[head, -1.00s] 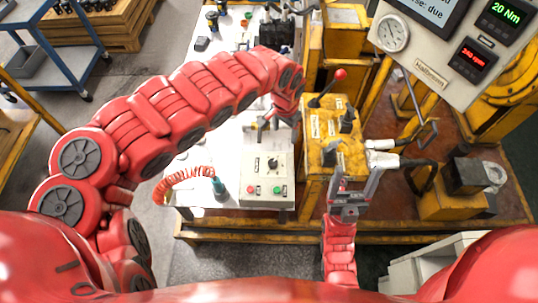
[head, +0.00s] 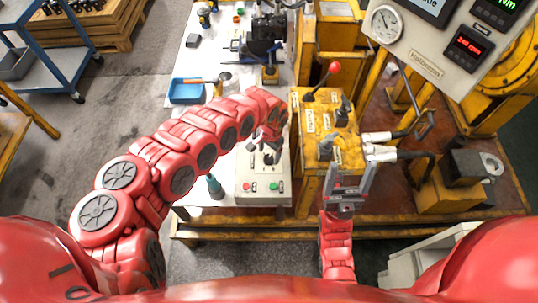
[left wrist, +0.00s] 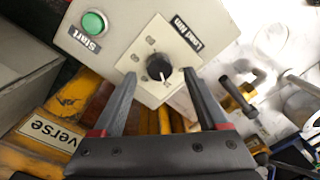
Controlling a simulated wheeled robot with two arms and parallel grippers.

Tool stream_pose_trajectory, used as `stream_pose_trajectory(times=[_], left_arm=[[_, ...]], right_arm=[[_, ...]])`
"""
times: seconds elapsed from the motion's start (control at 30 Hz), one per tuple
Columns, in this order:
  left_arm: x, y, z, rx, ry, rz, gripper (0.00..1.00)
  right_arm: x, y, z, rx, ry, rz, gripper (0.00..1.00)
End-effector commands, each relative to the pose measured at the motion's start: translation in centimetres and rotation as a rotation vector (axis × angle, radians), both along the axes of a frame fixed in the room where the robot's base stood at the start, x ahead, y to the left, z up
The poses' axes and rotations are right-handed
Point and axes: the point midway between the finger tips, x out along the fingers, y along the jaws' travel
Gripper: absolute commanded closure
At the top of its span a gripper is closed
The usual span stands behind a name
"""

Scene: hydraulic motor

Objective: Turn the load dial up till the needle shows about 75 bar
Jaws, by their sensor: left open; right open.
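The load dial is a black round knob (left wrist: 159,67) on a pale plate with a "Load" label, on the grey control box (head: 250,188). My left gripper (head: 270,148) is over the box's upper part. In the left wrist view its open fingers (left wrist: 159,78) point at the knob, one on each side; I cannot tell if they touch it. The white round gauge (head: 384,22) is on the panel at top right; its needle is too small to read. My right gripper (head: 350,168) is open and empty in front of the yellow valve block.
The yellow block (head: 322,125) with a red-knobbed lever (head: 335,67) stands right of the control box. Green (head: 273,186) and red buttons are on the box's front part. A teal-handled tool (head: 214,186) stands left of it. A blue tray (head: 186,91) lies farther back on the white table.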

Motion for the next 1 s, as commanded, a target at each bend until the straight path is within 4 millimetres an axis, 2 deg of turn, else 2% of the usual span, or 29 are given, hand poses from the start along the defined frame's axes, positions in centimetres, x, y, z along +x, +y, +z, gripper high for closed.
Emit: stream_pose_trajectory(times=[0.23,0.6,0.67,1.0], left_arm=[[0.1,-0.1,-2.3,-0.005,0.000,0.000,0.24],[0.1,0.0,-2.7,-0.001,0.000,0.000,0.24],[0.1,0.1,-2.7,-0.001,0.000,0.000,0.33],[0.1,0.1,-2.7,-0.001,0.000,0.001,0.95]], right_arm=[[0.0,0.0,0.1,0.000,0.000,0.000,0.24],[0.0,0.0,0.1,0.000,0.000,0.000,0.24],[0.0,0.0,0.1,0.000,0.000,0.000,0.24],[0.0,0.0,0.1,0.000,0.000,0.000,0.24]])
